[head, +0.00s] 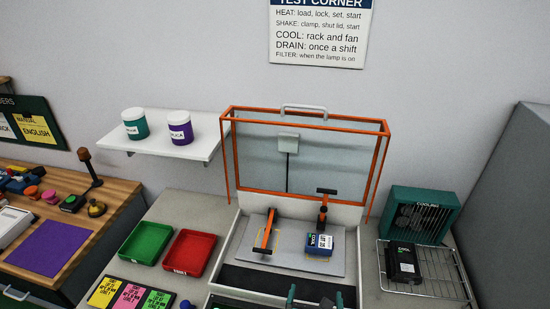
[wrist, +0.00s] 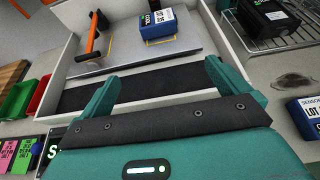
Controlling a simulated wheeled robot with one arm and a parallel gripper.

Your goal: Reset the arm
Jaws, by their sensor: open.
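My gripper (wrist: 163,86) fills the lower part of the wrist view, its two teal fingers spread wide with nothing between them. It points toward the front of an orange-framed shaker box (head: 231,170) with its clear lid raised. In the head view only a small teal part of my gripper (head: 315,299) shows at the bottom edge. On the shaker's grey plate (head: 290,259) stands a blue boxy unit (head: 319,245) with a white label. One orange clamp (head: 266,232) is left of the unit and another orange clamp (head: 323,210) is behind it.
A wire rack (head: 428,287) holding a black unit (head: 403,262) stands right, before a teal fan (head: 424,215). Green (head: 146,242) and red (head: 189,252) trays and coloured cards (head: 130,294) lie left. Another labelled blue unit (wrist: 308,115) is at the wrist view's right edge.

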